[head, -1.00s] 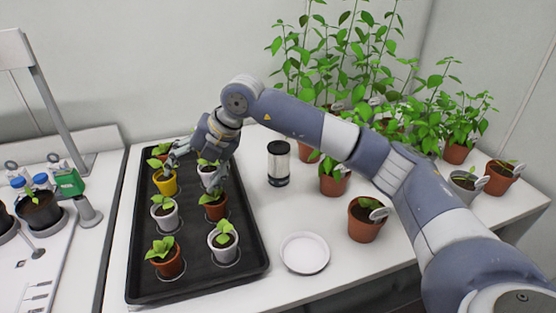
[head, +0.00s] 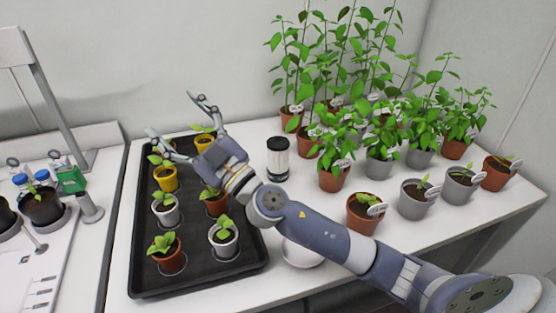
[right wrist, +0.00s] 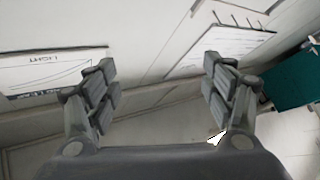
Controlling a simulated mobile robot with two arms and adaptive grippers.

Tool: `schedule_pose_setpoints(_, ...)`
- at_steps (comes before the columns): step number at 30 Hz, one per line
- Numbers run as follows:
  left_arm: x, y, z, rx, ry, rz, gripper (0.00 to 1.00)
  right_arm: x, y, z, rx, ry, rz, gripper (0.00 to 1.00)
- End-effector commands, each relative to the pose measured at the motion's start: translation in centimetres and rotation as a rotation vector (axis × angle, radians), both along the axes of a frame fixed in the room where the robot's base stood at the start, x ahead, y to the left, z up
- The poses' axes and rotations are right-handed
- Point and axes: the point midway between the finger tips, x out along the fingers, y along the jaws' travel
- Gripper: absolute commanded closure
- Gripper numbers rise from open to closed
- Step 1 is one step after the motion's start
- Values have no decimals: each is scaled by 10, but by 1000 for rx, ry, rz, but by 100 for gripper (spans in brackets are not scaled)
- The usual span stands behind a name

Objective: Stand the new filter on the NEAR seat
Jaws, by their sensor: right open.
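A white cylinder with dark end caps (head: 278,158), which looks like the filter, stands upright on the white bench, right of the black tray. I cannot tell whether it is the new one. My right gripper (head: 172,113) is open and empty above the back of the tray, left of the cylinder and apart from it, fingers toward the wall. In the right wrist view the open fingers (right wrist: 160,80) have nothing between them. No seat marked as near can be made out. A round white dish (head: 301,251) at the bench front is partly hidden by my right arm. My left gripper is out of view.
The black tray (head: 145,277) holds several potted seedlings under and beside my right arm. Tall potted plants (head: 335,155) crowd the back right. Small pots, such as a terracotta one (head: 364,213), stand at right. A side bench (head: 55,270) with bottles is at left.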

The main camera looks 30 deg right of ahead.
Motion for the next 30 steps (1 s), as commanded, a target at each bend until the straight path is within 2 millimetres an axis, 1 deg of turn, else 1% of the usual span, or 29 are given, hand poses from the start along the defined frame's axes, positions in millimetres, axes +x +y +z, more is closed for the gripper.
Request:
schedule_pose_setpoints(1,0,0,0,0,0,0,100,0,-24,-13,85,54,-70,24)
schedule_pose_setpoints(2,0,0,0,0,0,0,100,1,-39,-21,132,85,-116,24)
schedule_pose_setpoints(3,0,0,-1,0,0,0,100,0,-59,-33,193,130,-177,24)
schedule_pose_setpoints(5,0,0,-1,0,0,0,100,-4,-89,-53,280,199,-271,24)
schedule_pose_setpoints(6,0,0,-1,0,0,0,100,-8,-108,-69,331,247,-332,24)
schedule_pose_setpoints(8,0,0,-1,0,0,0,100,-16,-133,-92,398,316,-418,24)
schedule_pose_setpoints(9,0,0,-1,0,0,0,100,-22,-148,-107,436,359,-472,24)
schedule_pose_setpoints(12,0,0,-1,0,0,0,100,-38,-176,-138,506,450,-581,24)
schedule_pose_setpoints(15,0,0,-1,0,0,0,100,-51,-192,-159,545,510,-651,24)
schedule_pose_setpoints(17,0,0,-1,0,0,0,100,-54,-198,-165,558,529,-675,24)
schedule_pose_setpoints(19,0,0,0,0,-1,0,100,-53,-202,-168,562,538,-687,24)
schedule_pose_setpoints(27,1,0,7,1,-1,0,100,-18,-218,-169,560,538,-689,24)
schedule_pose_setpoints(30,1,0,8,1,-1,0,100,-10,-222,-171,563,539,-688,24)
